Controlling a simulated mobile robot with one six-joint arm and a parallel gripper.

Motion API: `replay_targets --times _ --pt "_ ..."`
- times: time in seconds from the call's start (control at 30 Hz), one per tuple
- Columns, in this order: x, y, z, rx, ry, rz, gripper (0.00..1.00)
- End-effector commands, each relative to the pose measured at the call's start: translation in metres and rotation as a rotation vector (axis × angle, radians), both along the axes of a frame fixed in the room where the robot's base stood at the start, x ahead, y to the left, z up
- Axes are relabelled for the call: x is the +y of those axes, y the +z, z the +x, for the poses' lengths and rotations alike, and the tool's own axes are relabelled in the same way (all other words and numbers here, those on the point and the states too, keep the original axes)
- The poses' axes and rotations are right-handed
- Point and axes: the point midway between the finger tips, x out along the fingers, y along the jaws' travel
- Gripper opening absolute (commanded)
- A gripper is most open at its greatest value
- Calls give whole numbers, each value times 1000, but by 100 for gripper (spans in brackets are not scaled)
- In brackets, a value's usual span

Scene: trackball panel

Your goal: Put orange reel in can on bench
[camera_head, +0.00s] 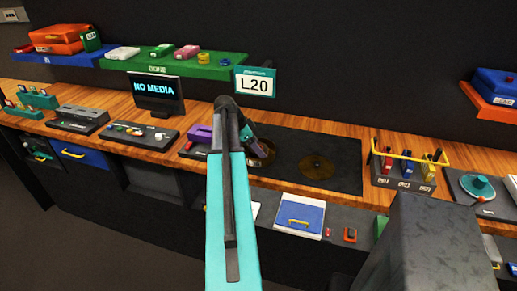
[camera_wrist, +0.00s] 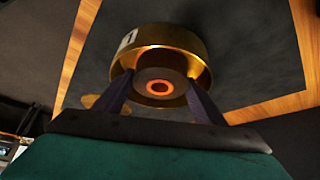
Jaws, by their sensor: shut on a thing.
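The orange reel (camera_wrist: 160,88) shows in the wrist view as a dark round piece with a glowing orange ring at its centre. My gripper (camera_wrist: 160,78) is shut on it, one finger on each side. A gold can (camera_wrist: 158,36) with a small white label is right behind the reel, and the reel overlaps its opening. I cannot tell how deep the reel is in the can. In the head view the can (camera_head: 262,153) is mostly hidden by my arm and gripper, at the left part of a black mat. The reel is not clear there.
A flat gold disc (camera_head: 317,166) lies on the black mat (camera_head: 345,150) right of the can. A purple-topped device (camera_head: 199,136) stands left of my arm. A rack with yellow handle (camera_head: 405,170) stands to the right. A sign reading L20 (camera_head: 255,82) is above.

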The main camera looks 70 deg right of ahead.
Motion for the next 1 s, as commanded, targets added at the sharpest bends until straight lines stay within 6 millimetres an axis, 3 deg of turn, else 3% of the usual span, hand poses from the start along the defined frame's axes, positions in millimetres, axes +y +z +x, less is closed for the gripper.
replay_targets --times 0.13,0.17,0.2,0.67,1.0 --pt "0 -3 0 0 0 0 36" --pt "0 -3 0 0 0 0 69" --pt "0 -2 0 0 0 0 72" --pt "0 2 0 0 0 0 72" --pt "9 28 13 -1 0 -2 72"
